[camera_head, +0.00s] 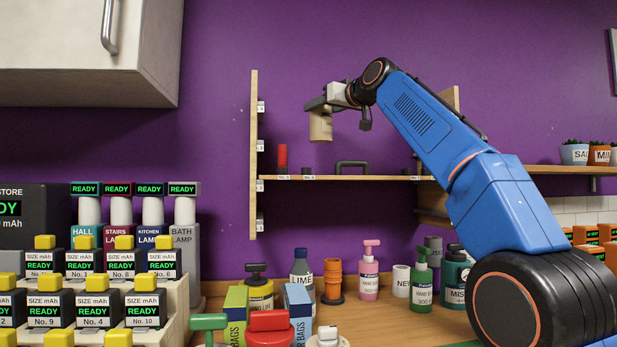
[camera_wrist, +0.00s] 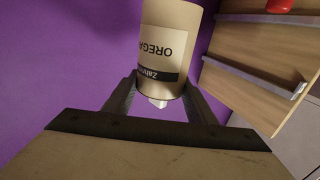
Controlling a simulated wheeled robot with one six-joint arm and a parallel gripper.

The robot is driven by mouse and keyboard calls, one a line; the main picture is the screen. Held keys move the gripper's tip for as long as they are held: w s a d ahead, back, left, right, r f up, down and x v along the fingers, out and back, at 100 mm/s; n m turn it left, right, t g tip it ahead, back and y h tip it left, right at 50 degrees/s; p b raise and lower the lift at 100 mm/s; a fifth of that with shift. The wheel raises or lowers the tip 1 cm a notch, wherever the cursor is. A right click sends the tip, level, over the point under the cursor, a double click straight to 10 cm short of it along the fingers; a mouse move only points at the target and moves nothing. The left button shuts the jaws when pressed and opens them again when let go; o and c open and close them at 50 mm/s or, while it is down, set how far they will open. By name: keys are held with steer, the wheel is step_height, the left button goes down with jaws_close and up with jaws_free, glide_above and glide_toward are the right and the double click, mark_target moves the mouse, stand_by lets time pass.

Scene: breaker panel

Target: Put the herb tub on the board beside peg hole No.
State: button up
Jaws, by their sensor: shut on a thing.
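The herb tub (camera_head: 320,127) is a tan cylinder hanging in my gripper (camera_head: 319,104), high in front of the purple wall. In the wrist view the tub (camera_wrist: 168,40) shows a pale label reading "OREGA", partly cut off, with a dark band. My gripper's two dark fingers close on its sides. The board (camera_head: 390,178) is a wooden shelf below and apart from the tub, with small white labels on its front edge. Those labels start with "No.", but their numbers are too small to read. No peg hole can be made out.
A red cylinder (camera_head: 282,157) stands near the board's left end, and a dark handle-shaped thing (camera_head: 352,165) sits further right. An upright panel (camera_head: 253,150) bounds the left. Bottles, boxes and tools crowd the counter below. A wall cabinet (camera_head: 90,50) hangs upper left.

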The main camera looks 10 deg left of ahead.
mark_target(321, 142)
steer(key=shift+w+a+f, duration=0.1)
steer(key=shift+w, duration=0.05)
steer(key=shift+f, duration=4.85)
steer(key=o, duration=1.3)
steer(key=shift+f, duration=0.15)
steer(key=v, duration=1.2)
steer(key=shift+a, duration=0.1)
